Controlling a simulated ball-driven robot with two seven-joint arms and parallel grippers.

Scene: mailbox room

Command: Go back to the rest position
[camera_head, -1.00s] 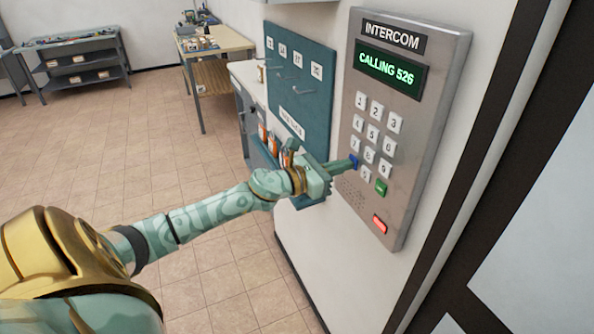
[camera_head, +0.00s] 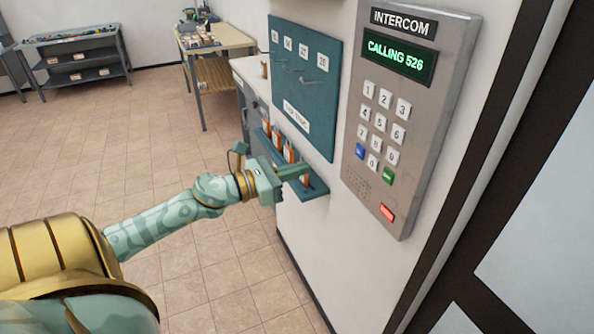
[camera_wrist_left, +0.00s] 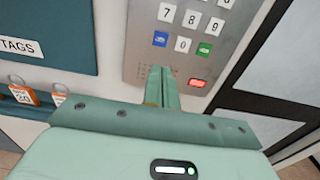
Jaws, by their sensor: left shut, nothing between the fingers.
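My left gripper (camera_head: 304,172) is shut and empty. In the head view it is left of and below the intercom (camera_head: 408,110), in front of the small teal shelf under the key board. It is apart from the intercom's keys. The intercom's screen (camera_head: 399,57) reads "CALLING 526". In the left wrist view the shut fingers (camera_wrist_left: 161,80) point toward the lower part of the intercom panel (camera_wrist_left: 143,45), with the blue key, green key and red lit button in sight. My right gripper is in neither view.
A teal key board (camera_head: 303,85) hangs on the wall, with several orange tags (camera_head: 277,140) on the shelf below it. A wooden table (camera_head: 232,38) and a grey shelf unit (camera_head: 75,60) stand farther back. The tiled floor (camera_head: 150,130) at the left is clear.

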